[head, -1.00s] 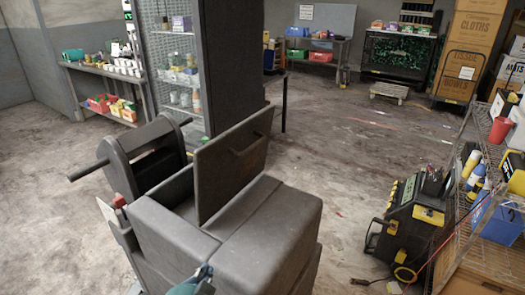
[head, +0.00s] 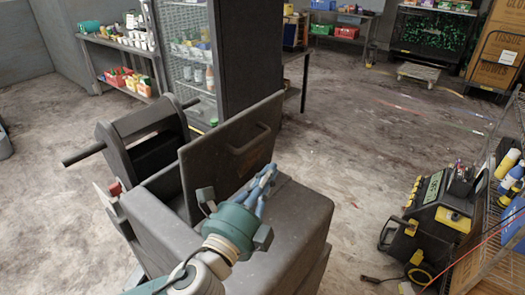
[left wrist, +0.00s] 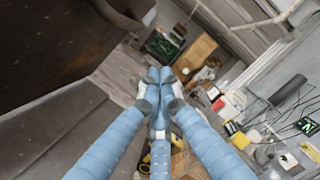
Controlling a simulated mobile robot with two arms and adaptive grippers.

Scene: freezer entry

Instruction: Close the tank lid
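The tank (head: 290,215) is a dark grey box in the lower middle of the head view. Its lid (head: 215,150) stands upright, tilted, with a bar handle (head: 250,138) on the face towards the right; the opening lies left of it. My left gripper (head: 270,172) is over the tank top, close to the lid's handle side, its blue fingers pointing away. In the left wrist view the fingertips (left wrist: 159,75) meet with nothing seen between them, and the lid (left wrist: 50,40) fills the upper left. Whether the fingers touch the lid is unclear. My right gripper is out of view.
A roller with a bar handle (head: 140,140) adjoins the tank's left side. A black and yellow machine (head: 432,215) and a wire shelf (head: 480,240) are at the right. The floor between is mostly clear.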

